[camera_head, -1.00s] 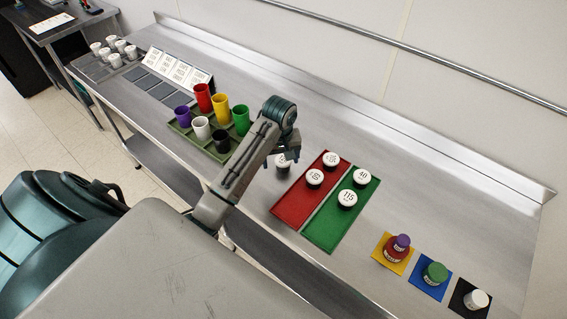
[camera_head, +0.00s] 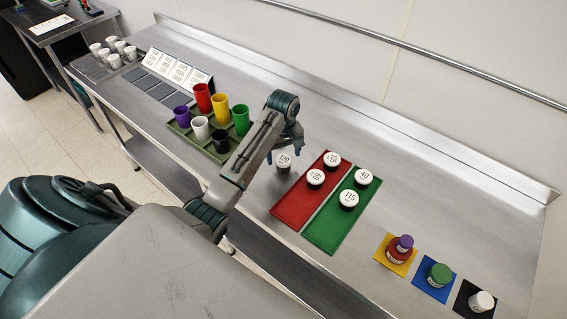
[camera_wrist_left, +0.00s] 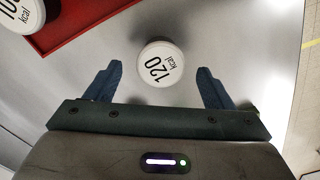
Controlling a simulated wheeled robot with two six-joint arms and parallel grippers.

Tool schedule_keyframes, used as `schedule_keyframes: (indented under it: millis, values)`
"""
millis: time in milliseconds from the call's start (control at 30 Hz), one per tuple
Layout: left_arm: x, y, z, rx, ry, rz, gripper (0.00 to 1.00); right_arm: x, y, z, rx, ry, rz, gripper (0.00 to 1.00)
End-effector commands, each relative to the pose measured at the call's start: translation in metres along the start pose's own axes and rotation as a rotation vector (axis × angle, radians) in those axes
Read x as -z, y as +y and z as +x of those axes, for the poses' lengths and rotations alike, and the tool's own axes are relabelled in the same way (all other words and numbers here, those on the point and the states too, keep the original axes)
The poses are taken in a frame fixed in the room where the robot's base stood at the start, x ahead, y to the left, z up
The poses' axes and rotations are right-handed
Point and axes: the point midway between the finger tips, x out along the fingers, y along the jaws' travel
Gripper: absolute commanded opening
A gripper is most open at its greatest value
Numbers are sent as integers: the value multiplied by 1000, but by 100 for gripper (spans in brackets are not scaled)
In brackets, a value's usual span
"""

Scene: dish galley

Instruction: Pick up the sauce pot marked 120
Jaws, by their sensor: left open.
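The sauce pot marked 120 (camera_head: 284,161) has a white lid and stands on the bare steel counter, left of the red mat. In the left wrist view the pot marked 120 (camera_wrist_left: 160,64) shows its lid with "120 kcal", just beyond and between the fingertips. My left gripper (camera_head: 284,155) is open above and close to this pot; its two blue fingers (camera_wrist_left: 160,82) show in the left wrist view, apart from the pot. My right gripper is not in view.
A red mat (camera_head: 292,207) and a green mat (camera_head: 325,236) each hold two white-lidded pots. A green tray (camera_head: 180,130) of coloured cups stands left of my arm. Small yellow, blue and black mats with pots lie at the right.

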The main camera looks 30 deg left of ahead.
Motion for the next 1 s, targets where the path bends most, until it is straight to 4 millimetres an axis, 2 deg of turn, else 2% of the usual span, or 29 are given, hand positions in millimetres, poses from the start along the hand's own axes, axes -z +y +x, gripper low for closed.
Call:
schedule_keyframes:
  millis: [33, 100, 300, 500, 533, 767, 1000]
  values:
    - [-1, -1, 2, 4, -4, -1, 75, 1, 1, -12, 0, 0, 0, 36]
    - [0, -2, 12, 4, -4, 0, 75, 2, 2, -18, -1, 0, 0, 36]
    - [0, -1, 35, 2, -2, 1, 75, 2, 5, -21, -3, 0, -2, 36]
    - [1, -1, 37, 1, 0, 1, 75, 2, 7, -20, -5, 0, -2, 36]
    - [1, -1, 37, 1, 0, 1, 74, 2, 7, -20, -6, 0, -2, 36]
    - [1, -1, 36, 1, 0, 1, 28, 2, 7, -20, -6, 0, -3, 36]
    - [1, -1, 36, 0, 0, 1, 26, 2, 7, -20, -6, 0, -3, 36]
